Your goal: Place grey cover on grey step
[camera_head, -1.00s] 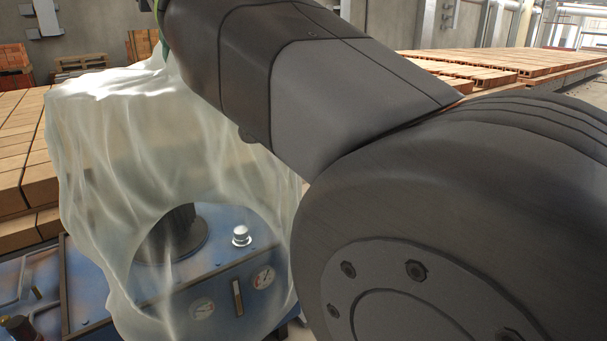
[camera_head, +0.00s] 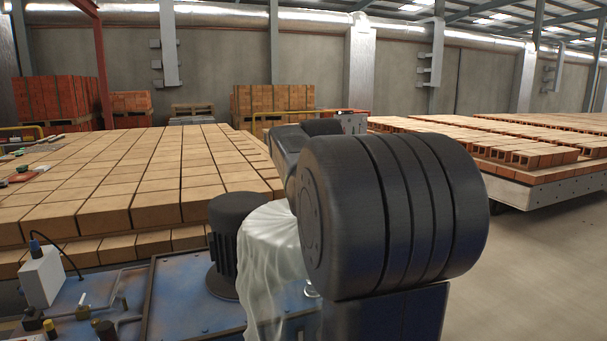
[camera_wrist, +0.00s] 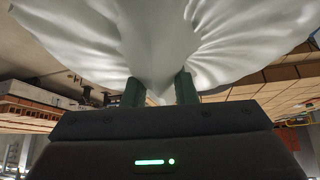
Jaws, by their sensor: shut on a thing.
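The grey cover is a thin, pale, translucent sheet (camera_head: 265,255), hanging in folds at the centre of the head view, partly hidden behind my arm. In the wrist view the cover (camera_wrist: 160,35) spreads from the fingertips across the top. My gripper (camera_wrist: 160,93) is shut on it, with a pinched fold between the two dark green fingers. In the head view the gripper is hidden behind my arm. I cannot make out the grey step in either view.
A blue machine (camera_head: 200,305) with a dark motor (camera_head: 232,240) stands close in front, beside the hanging cover. Tan bricks (camera_head: 150,175) lie in layers behind it. A platform of hollow bricks (camera_head: 530,160) is at right. Bare floor (camera_head: 540,260) lies at lower right.

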